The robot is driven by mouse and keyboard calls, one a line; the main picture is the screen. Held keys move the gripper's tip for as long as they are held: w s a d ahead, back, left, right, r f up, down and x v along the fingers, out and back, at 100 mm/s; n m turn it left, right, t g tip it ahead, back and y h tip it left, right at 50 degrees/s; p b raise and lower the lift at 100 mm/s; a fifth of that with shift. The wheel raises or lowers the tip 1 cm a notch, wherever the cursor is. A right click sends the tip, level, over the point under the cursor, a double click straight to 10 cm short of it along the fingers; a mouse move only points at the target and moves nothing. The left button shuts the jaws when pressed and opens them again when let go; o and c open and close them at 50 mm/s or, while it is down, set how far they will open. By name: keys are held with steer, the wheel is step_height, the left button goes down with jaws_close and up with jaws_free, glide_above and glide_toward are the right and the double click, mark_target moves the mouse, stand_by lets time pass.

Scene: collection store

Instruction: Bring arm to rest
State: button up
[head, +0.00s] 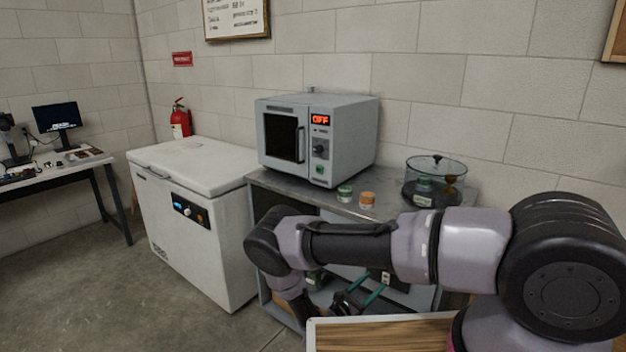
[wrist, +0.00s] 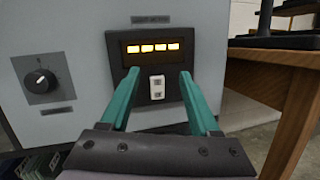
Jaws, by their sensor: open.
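My arm reaches leftward across the head view and bends down at the elbow. My gripper (head: 372,290) hangs low in front of the grey bench, with its teal fingers partly showing. In the wrist view my gripper (wrist: 158,72) is open, with its two teal fingers apart and nothing held between them. Between the fingers I see a white rocker switch (wrist: 157,87) on a dark panel (wrist: 117,50) with several lit yellow windows. The panel is on a grey cabinet (wrist: 60,35). I cannot tell whether the fingertips touch the panel.
A wooden table leg (wrist: 293,125) stands at right. The bench (head: 385,209) carries an oven (head: 350,135) reading OFF, two small jars and a round glass vessel (head: 450,172). A white chest freezer (head: 190,160) stands left; floor before it is clear.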

steer(key=s+d+r+m+g+y, duration=0.15)
steer(key=r+m+g+y, duration=0.25)
steer(key=r+m+g, duration=0.9)
steer(key=s+d+r+m+g+y, duration=0.15)
steer(key=r+m+y, duration=0.3)
steer(key=r, duration=1.55)
steer(key=s+r+m+t+y, duration=0.4)
steer(key=s+r, duration=0.5)
steer(key=r, duration=0.4)
steer(key=s+d+r+m+t+y, duration=0.1)
steer(key=s+r+m+t+y, duration=0.4)
steer(key=r, duration=0.8)
steer(key=s+m, duration=0.1)
steer(key=s, duration=0.2)
steer(key=shift+s+d+y, duration=0.25)
steer(key=shift+s+y, duration=0.1)
steer(key=shift+s, duration=0.05)
steer(key=shift+m, duration=0.25)
